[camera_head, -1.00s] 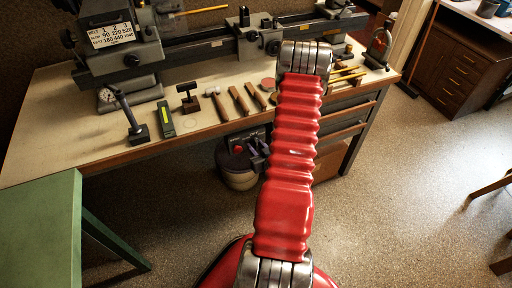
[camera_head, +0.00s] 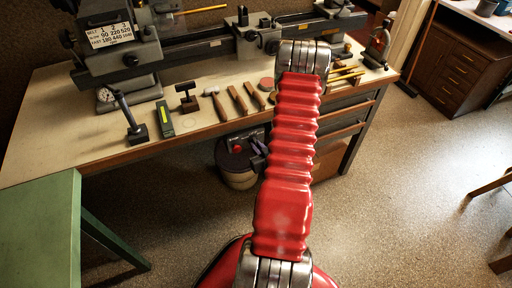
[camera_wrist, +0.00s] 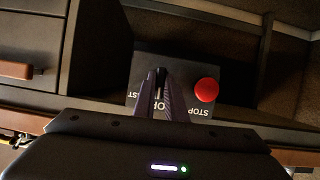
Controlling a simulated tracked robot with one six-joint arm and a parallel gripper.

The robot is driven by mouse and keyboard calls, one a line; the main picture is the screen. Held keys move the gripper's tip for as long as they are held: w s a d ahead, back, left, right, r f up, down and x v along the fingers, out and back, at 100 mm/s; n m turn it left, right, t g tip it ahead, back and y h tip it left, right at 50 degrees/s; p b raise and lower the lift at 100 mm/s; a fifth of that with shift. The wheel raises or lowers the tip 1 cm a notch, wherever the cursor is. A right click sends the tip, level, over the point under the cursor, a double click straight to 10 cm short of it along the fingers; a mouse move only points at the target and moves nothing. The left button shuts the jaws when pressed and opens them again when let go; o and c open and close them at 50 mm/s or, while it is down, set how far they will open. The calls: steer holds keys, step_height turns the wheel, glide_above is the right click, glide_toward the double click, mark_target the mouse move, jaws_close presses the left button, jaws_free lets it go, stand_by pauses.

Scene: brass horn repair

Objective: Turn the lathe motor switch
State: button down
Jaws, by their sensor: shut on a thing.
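The motor switch is a dark box (camera_wrist: 185,67) with a round red button (camera_wrist: 206,90) and white lettering that shows upside down in the wrist view, with "STOP" and part of "FAST" readable. In the head view, the red button (camera_head: 237,149) shows under the front edge of the bench. My gripper (camera_wrist: 161,72) is at the box face, left of the red button in the wrist view. Its dark fingers are shut on the switch knob, which they mostly hide, so its angle cannot be told. In the head view my gripper (camera_head: 259,146) is partly hidden by my red arm.
The bench (camera_head: 60,125) carries a lathe (camera_head: 200,48) and a row of hand tools. A bucket (camera_head: 238,180) stands on the floor below the switch. Drawers (camera_wrist: 28,65) are left in the wrist view.

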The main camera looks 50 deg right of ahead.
steer(key=shift+w+a, duration=0.1)
steer(key=shift+a, duration=0.05)
steer(key=shift+w+a+f+n+g+h, duration=0.15)
steer(key=shift+n+g+h, duration=0.2)
steer(key=shift+n+h, duration=0.7)
steer(key=shift+w+a+n+g+h, duration=0.1)
steer(key=shift+n+g+h, duration=0.3)
steer(key=shift+n, duration=1.25)
steer(key=c, duration=1.8)
jaws_free()
steer(key=shift+s+d, duration=0.1)
steer(key=shift+s, duration=0.1)
